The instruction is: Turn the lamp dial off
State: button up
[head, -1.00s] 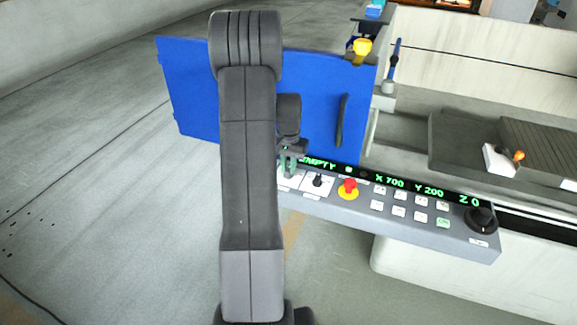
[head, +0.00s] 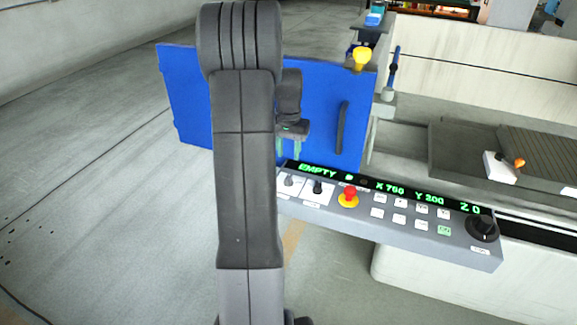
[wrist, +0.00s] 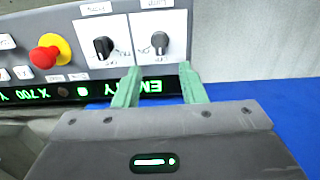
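My gripper (head: 290,153) is open and empty, above the panel's left end. In the wrist view its green fingers (wrist: 161,69) point toward the outer dial, apart from it. Part of the panel's left end is hidden by my arm.
A red emergency button (head: 350,192) on a yellow base is right of the dials, then several white keys and a large black knob (head: 482,226). A green display strip (head: 385,184) runs behind them. A blue panel with a dark handle (head: 342,124) stands close behind my gripper.

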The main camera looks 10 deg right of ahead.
notch_tip(320, 180, up, 5)
send_over(288, 176)
jog(key=shift+f, duration=0.15)
notch_tip(288, 176, down, 14)
jog(key=shift+r, duration=0.1)
dwell(0.7)
jog(key=shift+r, duration=0.15)
